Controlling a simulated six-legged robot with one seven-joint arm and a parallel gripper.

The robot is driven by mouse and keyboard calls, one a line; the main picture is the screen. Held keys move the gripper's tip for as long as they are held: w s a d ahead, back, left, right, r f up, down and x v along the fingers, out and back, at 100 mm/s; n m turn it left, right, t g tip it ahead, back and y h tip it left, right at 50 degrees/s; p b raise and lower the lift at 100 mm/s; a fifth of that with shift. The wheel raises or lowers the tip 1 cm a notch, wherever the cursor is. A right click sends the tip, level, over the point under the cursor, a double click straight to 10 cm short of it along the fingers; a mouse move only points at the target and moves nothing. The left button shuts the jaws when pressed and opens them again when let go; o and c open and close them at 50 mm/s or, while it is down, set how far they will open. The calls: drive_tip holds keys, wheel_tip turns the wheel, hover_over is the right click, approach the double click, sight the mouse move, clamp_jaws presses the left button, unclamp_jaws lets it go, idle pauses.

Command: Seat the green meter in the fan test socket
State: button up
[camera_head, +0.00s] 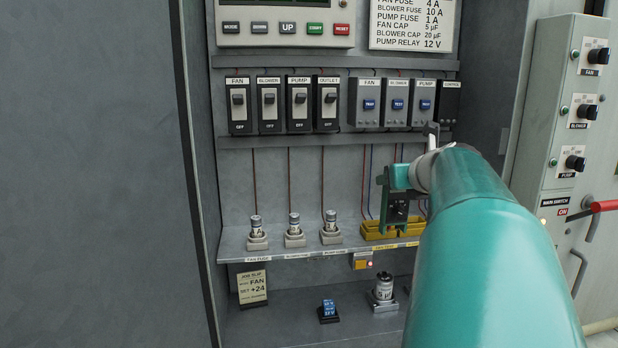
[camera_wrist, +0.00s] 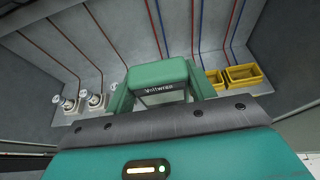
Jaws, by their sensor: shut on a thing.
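The green meter (camera_wrist: 160,74), with lettering on its top edge, sits between my fingers in the wrist view. In the head view the meter (camera_head: 398,208) shows a dark front, held upright above the shelf. My gripper (camera_head: 394,183) is shut on it. The fan test socket (camera_head: 374,231) is the left of two yellow sockets on the shelf, its label on the shelf edge below. The meter hangs close above the sockets and hides part of them. I cannot tell how far in front of them it is. In the wrist view that socket (camera_wrist: 215,79) is right of the meter.
Several fuses in holders (camera_head: 294,232) stand left on the shelf (camera_head: 235,245). A second yellow socket (camera_head: 412,229) is beside the fan test one. Switches and relays (camera_head: 369,103) line the wall above. A blue part (camera_head: 328,312) and a capacitor (camera_head: 383,290) stand below.

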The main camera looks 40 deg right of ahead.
drive_tip(key=x, duration=0.9)
drive_tip(key=shift+f, duration=0.35)
idle(1.1)
drive_tip(key=shift+w, duration=0.1)
drive_tip(key=shift+a, duration=0.1)
idle(0.7)
drive_tip(key=shift+f, duration=0.25)
idle(0.5)
drive_tip(key=o, duration=1.3)
drive_tip(key=shift+c, duration=0.2)
drive_tip(key=shift+f, duration=0.1)
drive_tip(key=shift+s, duration=0.25)
drive_tip(key=v, duration=1.3)
drive_tip(key=shift+s, duration=0.25)
